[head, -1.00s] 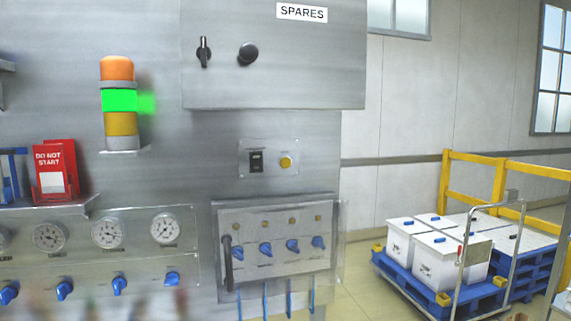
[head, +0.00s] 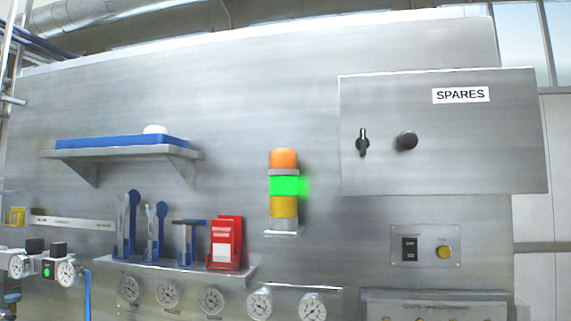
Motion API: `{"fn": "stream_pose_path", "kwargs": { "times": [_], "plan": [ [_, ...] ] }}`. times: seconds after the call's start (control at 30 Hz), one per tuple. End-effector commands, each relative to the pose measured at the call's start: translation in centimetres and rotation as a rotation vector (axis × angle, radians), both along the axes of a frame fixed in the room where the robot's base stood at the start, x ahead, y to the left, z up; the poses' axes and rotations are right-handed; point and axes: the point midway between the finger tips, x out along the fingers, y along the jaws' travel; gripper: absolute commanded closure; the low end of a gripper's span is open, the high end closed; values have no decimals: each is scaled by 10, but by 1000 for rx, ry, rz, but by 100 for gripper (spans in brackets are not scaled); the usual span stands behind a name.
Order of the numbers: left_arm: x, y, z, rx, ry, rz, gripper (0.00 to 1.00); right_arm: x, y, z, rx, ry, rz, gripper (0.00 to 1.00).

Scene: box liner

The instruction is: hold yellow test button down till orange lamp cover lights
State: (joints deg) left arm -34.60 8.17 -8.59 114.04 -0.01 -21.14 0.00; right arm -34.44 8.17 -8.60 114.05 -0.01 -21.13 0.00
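The yellow test button (head: 444,252) sits on a small panel (head: 425,230) at the lower right, beside a black rocker switch (head: 409,249). Nothing touches the button. The lamp stack (head: 284,210) stands on a small bracket left of the spares cabinet. Its orange cover (head: 284,158) is on top and looks unlit. The green section (head: 285,185) glows, and the yellow section (head: 284,206) below looks unlit. Neither of my grippers shows in the head view.
A closed SPARES cabinet (head: 440,160) juts out above the button panel. A tool rack (head: 175,269) with blue tools and red DO NOT START cards (head: 226,242) stands left of the lamp. A shelf (head: 110,153) holds a blue tray (head: 120,142). Gauges (head: 211,298) line the lower edge.

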Motion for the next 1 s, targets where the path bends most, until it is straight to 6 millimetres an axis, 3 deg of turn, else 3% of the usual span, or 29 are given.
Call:
{"fn": "stream_pose_path", "kwargs": {
  "times": [0.07, 0.4, 1.0],
  "plan": [
    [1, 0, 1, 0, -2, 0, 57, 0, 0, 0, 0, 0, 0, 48],
    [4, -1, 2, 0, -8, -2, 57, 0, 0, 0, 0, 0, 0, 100],
    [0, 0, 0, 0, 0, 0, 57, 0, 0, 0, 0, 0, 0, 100]
  ]
}}
